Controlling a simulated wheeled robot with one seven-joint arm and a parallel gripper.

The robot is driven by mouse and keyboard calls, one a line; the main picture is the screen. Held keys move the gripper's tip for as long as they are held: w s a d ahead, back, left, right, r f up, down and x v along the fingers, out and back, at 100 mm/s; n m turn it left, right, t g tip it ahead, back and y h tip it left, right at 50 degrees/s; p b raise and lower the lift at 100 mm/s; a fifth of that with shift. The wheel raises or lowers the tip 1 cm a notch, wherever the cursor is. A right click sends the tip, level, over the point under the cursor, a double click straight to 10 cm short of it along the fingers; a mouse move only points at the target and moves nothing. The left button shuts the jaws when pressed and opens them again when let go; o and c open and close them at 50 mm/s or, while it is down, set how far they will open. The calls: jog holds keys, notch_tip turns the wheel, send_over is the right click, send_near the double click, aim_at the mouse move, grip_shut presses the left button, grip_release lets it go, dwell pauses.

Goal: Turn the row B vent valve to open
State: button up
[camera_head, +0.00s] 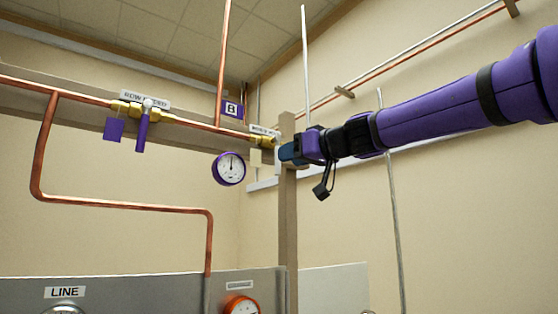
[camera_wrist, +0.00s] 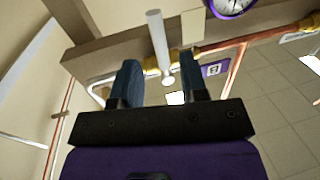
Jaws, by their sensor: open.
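The row B vent valve (camera_head: 262,139) is a brass fitting at the right end of the copper pipe, under a small label too small to read fully. My gripper (camera_head: 284,153) is in front of its right side and hides part of it. In the wrist view, the valve's pale grey lever (camera_wrist: 157,38) runs from the top down to a round hub between the two blue fingers of my gripper (camera_wrist: 163,77). The fingers are apart, with a gap on each side of the lever's hub end. Whether they touch it cannot be told.
A second valve with a purple handle (camera_head: 142,131) and purple tag (camera_head: 114,129) is on the same pipe, left. A purple-rimmed gauge (camera_head: 229,168) hangs below the pipe. A purple B sign (camera_head: 232,109) is above. A post (camera_head: 288,225) stands below my gripper.

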jog(key=shift+x, duration=2.5)
grip_shut()
